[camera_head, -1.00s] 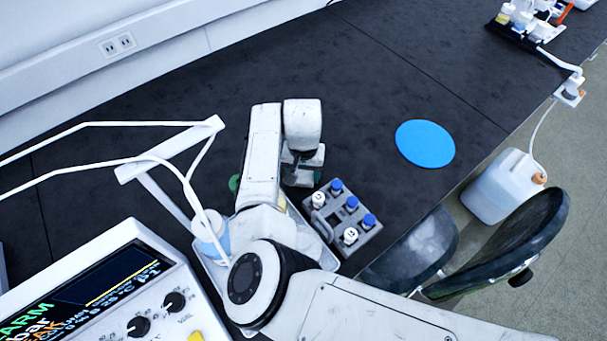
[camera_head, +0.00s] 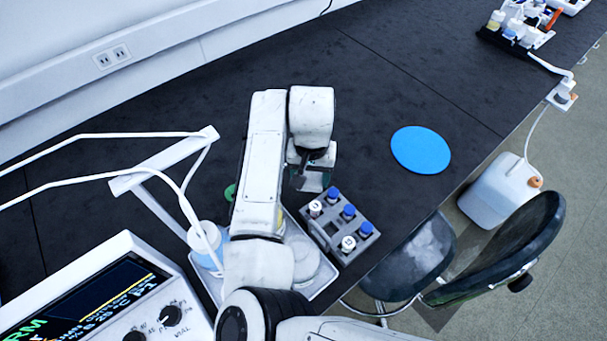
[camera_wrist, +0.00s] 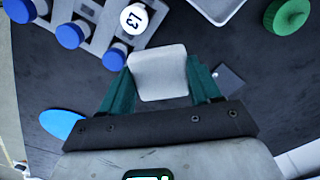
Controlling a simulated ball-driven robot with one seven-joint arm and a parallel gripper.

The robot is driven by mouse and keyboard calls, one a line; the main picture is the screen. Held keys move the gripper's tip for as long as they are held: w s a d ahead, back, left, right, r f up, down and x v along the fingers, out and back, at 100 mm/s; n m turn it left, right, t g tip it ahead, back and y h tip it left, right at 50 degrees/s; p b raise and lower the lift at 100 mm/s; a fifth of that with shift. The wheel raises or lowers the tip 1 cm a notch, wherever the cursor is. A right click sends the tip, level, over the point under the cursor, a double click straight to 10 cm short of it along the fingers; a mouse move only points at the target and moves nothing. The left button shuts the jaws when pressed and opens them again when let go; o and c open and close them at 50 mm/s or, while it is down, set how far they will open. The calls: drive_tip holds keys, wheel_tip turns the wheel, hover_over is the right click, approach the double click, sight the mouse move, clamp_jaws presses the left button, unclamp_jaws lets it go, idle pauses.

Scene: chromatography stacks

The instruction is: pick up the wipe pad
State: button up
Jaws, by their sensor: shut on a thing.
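The wipe pad (camera_wrist: 158,72) is a pale grey-white rounded square in the wrist view. It sits between the two green fingers of my gripper (camera_wrist: 160,92), which are shut on it at its left and right sides. In the head view my gripper (camera_head: 312,180) hangs over the black bench, just behind the grey vial rack. The pad is hard to make out there, small and partly covered by the wrist and fingers.
A grey vial rack (camera_head: 329,234) with blue- and white-capped vials is close to my gripper. A green cap (camera_wrist: 287,14) is nearby. A blue disc (camera_head: 421,150) lies right on open bench. An instrument (camera_head: 130,252) stands at lower left.

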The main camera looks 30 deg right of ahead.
drive_tip(key=s+d+r+b, duration=0.1)
drive_tip(key=s+d+r, duration=0.1)
drive_tip(key=s+r, duration=0.3)
drive_tip(key=s, duration=0.4)
drive_tip(key=shift+s, duration=0.35)
drive_tip(key=o, duration=0.5)
drive_tip(key=c, duration=0.3)
